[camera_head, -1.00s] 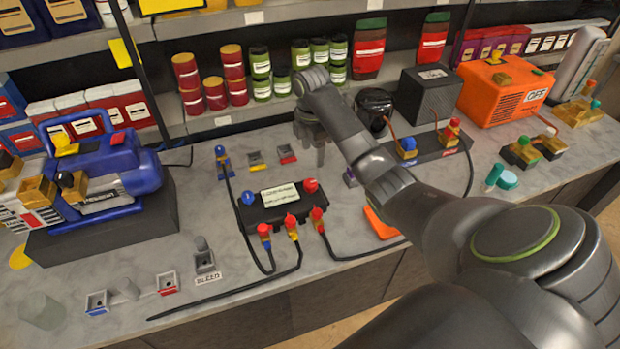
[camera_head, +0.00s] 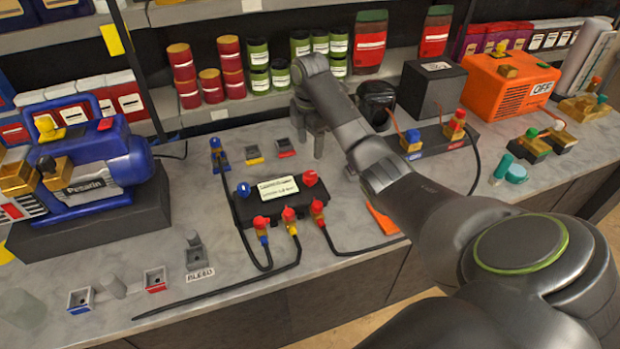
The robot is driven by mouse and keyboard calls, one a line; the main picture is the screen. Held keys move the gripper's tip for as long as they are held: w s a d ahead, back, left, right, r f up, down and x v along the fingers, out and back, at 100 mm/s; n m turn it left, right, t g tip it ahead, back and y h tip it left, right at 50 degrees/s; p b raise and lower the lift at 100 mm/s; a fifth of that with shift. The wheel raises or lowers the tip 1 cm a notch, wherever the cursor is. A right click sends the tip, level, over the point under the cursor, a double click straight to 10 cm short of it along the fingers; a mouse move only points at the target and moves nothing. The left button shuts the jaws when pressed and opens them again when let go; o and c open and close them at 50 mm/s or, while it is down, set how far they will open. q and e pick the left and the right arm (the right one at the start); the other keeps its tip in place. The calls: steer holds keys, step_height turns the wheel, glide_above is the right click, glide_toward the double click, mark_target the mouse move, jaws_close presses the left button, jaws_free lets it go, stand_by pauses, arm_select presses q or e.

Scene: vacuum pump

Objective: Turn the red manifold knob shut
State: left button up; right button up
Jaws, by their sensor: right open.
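The manifold (camera_head: 286,204) is a dark block with a white label, lying on the grey bench. Its red knob (camera_head: 310,178) is on the right end and its blue knob (camera_head: 243,189) on the left end. My right gripper (camera_head: 309,146) points down behind the manifold, above and apart from the red knob in the picture. Its jaws are open and nothing shows between them. My right arm comes in from the lower right and covers part of the bench to the right of the manifold. My left gripper is not in view.
Hoses with red, yellow and blue fittings run from the manifold's front and left across the bench. A blue vacuum pump (camera_head: 85,160) stands left, an orange machine (camera_head: 505,88) back right. Small holders (camera_head: 254,154) sit behind the manifold. Shelves with bottles line the back.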

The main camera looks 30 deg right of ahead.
steer(key=b, duration=0.3)
glide_above(310, 174)
step_height(310, 174, down, 5)
steer(key=shift+f, duration=0.1)
step_height(310, 174, down, 4)
steer(key=shift+r+p, duration=0.25)
steer(key=shift+p, duration=0.6)
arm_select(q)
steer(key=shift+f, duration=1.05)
arm_select(e)
steer(key=shift+f, duration=0.75)
steer(key=shift+c, duration=0.3)
steer(key=c, duration=0.9)
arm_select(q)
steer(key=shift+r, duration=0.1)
